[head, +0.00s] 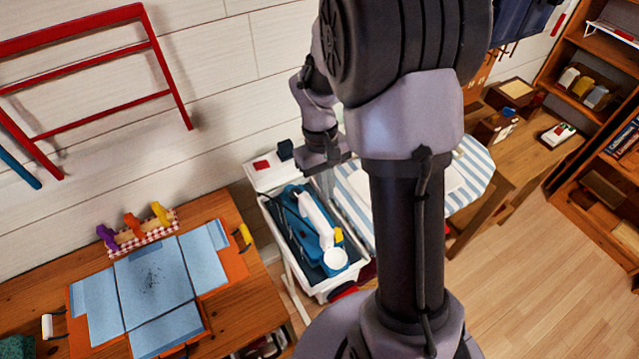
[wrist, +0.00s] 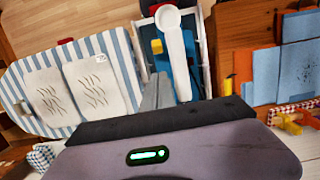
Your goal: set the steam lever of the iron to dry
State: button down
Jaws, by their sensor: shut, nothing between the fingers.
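The blue and white iron (head: 313,222) rests in a white-rimmed holder (head: 318,291) at the end of the striped ironing board (head: 474,163). In the wrist view its white handle (wrist: 177,52) runs down from a round white end over the blue body. A small yellow piece, perhaps the steam lever (head: 338,236), sticks out at its side; it also shows in the wrist view (wrist: 156,46). Its exact setting cannot be read. My gripper (head: 327,188) is shut and empty, above the rear end of the iron. Its fingers (wrist: 158,84) appear beside the handle, apart from the yellow piece.
A wooden table (head: 245,300) with blue panels and a rack of coloured figures (head: 138,234) stands left. A red towel rail (head: 90,75) hangs on the wall. Shelves (head: 600,60) stand right; open floor (head: 510,280) lies in front of them.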

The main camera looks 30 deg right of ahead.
aim_at(337, 235)
jog(key=f+b, duration=0.1)
jog(key=f, duration=0.2)
jog(key=s+f+b, duration=0.1)
jog(key=f, duration=0.2)
jog(key=s+f+b, duration=0.1)
jog(key=f, duration=0.3)
jog(key=shift+b, duration=0.3)
jog(key=shift+s, duration=0.1)
jog(key=shift+r+b, duration=0.1)
jog(key=shift+b, duration=0.2)
jog(key=shift+s+r+t, duration=0.1)
jog(key=shift+s+t, duration=0.05)
jog(key=shift+t, duration=0.35)
